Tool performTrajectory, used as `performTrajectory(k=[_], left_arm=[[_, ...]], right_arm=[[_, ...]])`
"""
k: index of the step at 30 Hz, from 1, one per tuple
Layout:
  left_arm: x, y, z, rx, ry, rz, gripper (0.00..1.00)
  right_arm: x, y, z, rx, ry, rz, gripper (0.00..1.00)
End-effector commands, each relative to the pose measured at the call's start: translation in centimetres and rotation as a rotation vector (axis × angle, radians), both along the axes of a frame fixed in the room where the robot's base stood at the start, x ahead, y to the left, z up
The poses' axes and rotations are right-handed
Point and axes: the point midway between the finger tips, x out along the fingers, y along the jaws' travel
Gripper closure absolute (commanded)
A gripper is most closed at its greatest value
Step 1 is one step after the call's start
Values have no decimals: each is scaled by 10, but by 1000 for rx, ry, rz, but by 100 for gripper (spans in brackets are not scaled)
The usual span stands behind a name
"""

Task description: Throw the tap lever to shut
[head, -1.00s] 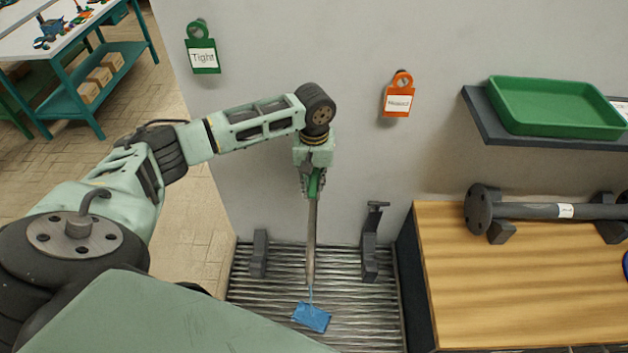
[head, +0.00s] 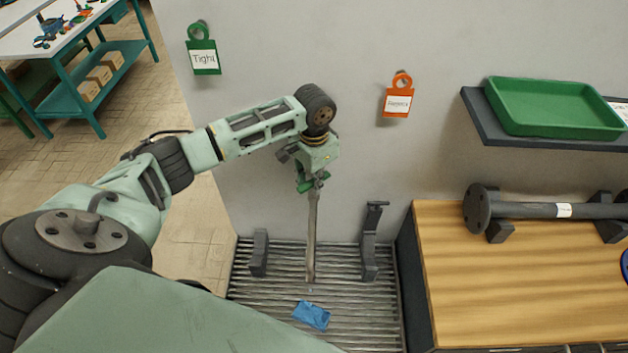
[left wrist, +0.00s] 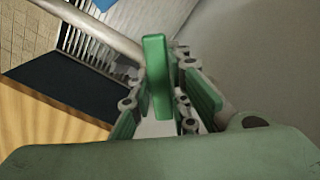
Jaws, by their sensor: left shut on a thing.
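The tap is a grey pipe (head: 311,235) hanging along the wall above a slatted drain grate (head: 345,315). My left gripper (head: 310,177) is at the pipe's upper end, tilted, and shut on the green tap lever. In the left wrist view the green lever (left wrist: 156,75) stands between the two green-padded fingers (left wrist: 160,110), with the pipe (left wrist: 90,25) running off to the upper left. In the head view the gripper largely hides the lever. Only a small drop shows below the pipe's mouth, above a blue cloth (head: 311,315). My right gripper is out of view.
A green tag (head: 203,50) and an orange tag (head: 397,95) hang on the wall. Dark brackets (head: 371,245) stand beside the pipe. A wooden bench (head: 530,270) with a flanged pipe (head: 545,210) and a shelf with a green tray (head: 550,107) are at right.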

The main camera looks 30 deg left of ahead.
Motion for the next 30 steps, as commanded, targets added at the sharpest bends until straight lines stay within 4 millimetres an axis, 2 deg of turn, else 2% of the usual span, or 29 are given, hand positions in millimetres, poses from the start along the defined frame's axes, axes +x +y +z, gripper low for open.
performTrajectory(k=[15, 22, 30], left_arm=[[1, 0, 2, 1, -5, -466, 100], [2, 1, 2, 0, -5, -612, 100], [2, 1, 2, 1, -6, -702, 100]], right_arm=[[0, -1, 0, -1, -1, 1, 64], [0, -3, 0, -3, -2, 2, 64], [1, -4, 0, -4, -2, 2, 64]])
